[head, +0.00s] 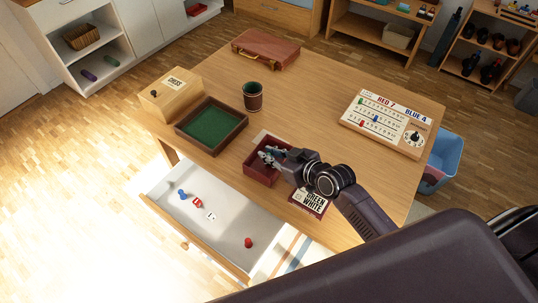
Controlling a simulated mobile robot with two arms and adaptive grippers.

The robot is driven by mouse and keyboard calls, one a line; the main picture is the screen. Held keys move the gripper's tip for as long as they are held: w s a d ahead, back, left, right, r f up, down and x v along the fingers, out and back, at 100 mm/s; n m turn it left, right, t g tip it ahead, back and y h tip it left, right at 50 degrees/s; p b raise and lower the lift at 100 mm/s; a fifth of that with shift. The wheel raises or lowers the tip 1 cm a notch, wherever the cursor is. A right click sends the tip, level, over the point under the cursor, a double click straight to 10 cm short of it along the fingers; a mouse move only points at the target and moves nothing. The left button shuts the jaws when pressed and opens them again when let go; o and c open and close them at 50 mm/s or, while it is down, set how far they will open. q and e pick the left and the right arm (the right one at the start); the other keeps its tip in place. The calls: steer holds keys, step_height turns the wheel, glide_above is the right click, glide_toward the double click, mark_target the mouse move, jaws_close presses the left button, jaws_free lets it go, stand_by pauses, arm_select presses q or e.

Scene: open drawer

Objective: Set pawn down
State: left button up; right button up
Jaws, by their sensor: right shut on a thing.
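My right gripper (268,156) is over the small dark red box (262,176) near the table's front edge. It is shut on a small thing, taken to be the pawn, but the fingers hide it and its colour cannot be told. I cannot tell whether the pawn touches the box floor. In the open drawer (226,248) below lie a blue pawn (183,195), a red pawn (248,242), a red die (198,203) and a white piece (211,216). My left gripper is not in view.
A green-lined tray (243,123), a wooden chess box (170,96) and a dark cup (252,97) stand left of the gripper. A scoreboard (387,123) and a brown case (266,49) stand farther back.

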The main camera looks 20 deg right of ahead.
steer(key=shift+f, duration=0.35)
steer(key=shift+f, duration=0.15)
steer(key=o, duration=0.7)
steer(key=shift+o, duration=0.2)
steer(key=v, duration=1.2)
steer(key=shift+a, duration=0.1)
